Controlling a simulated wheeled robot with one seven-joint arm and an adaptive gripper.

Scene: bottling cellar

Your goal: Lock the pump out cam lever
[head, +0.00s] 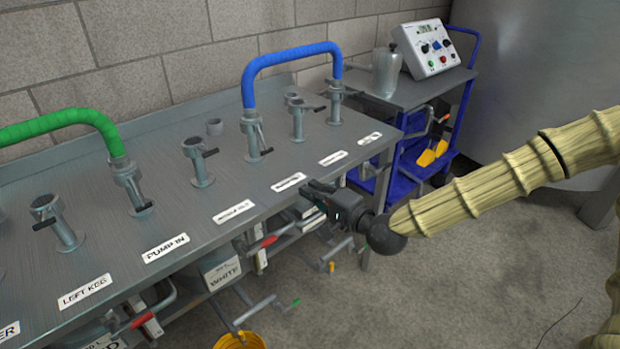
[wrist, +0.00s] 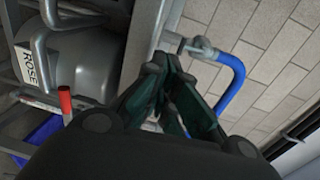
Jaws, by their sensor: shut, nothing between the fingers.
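A blue hose (head: 291,55) arches between two upright ports on the steel bench, and it also shows in the wrist view (wrist: 229,85). The nearer port (head: 254,135) of this hose has a dark cam lever (head: 264,151) low on its right side. The label (head: 289,182) in front of it is too small to read surely, so I cannot confirm it is the pump out. My gripper (head: 317,191) is shut and empty by the bench's front edge, apart from that lever. Its dark fingers (wrist: 172,82) also show in the wrist view.
A green hose (head: 62,122) runs to the port behind the PUMP IN label (head: 165,248). Other ports (head: 198,163) stand along the bench (head: 190,228). Several handles and a white-labelled keg (head: 221,270) lie below the edge. A blue cart (head: 408,165) with a control box stands at right.

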